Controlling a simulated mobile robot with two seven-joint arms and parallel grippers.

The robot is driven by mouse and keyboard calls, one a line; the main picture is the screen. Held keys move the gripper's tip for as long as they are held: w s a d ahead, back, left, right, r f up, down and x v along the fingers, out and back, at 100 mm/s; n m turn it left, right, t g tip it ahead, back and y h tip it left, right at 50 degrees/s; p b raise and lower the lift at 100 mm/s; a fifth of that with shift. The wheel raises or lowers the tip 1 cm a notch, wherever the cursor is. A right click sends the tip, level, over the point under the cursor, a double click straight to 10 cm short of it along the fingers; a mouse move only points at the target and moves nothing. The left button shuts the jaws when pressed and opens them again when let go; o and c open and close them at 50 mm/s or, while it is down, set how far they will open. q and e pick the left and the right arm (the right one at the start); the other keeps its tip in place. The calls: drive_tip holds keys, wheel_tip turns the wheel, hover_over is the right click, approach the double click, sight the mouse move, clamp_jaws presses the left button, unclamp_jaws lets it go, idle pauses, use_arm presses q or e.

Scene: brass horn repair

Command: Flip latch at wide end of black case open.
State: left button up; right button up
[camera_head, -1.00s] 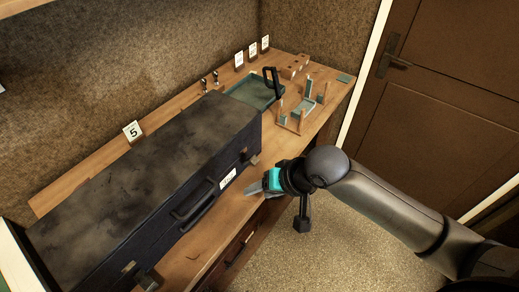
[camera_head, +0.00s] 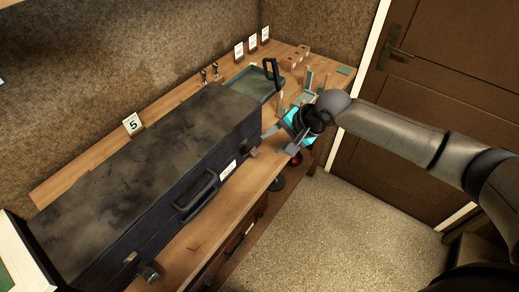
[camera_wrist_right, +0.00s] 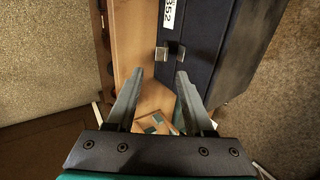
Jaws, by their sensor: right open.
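The long black case (camera_head: 150,165) lies closed on the wooden bench, its handle on the front side. One metal latch (camera_head: 254,151) is on its front near the right end. Another latch (camera_head: 148,270) is near the lower-left end. My right gripper (camera_head: 280,141) is open and empty, just beyond the right end, its fingers pointing toward the case. In the right wrist view the right-end latch (camera_wrist_right: 171,51) lies ahead of the open fingertips (camera_wrist_right: 159,75), apart from them. I cannot tell whether either latch is flipped. My left gripper is not in view.
A green tray (camera_head: 252,82) and wooden stands lie on the bench (camera_head: 213,229) beyond the case's right end, close to my right gripper. A card marked 5 (camera_head: 132,124) stands behind the case. Floor (camera_head: 345,225) is open in front of the bench.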

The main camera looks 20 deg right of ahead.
sight(256, 152)
drive_tip(key=b+x, duration=0.1)
drive_tip(key=x, duration=0.7)
drive_tip(key=shift+w+a+f, duration=0.15)
drive_tip(key=shift+w+f, duration=0.05)
drive_tip(key=shift+f, duration=0.15)
clamp_jaws()
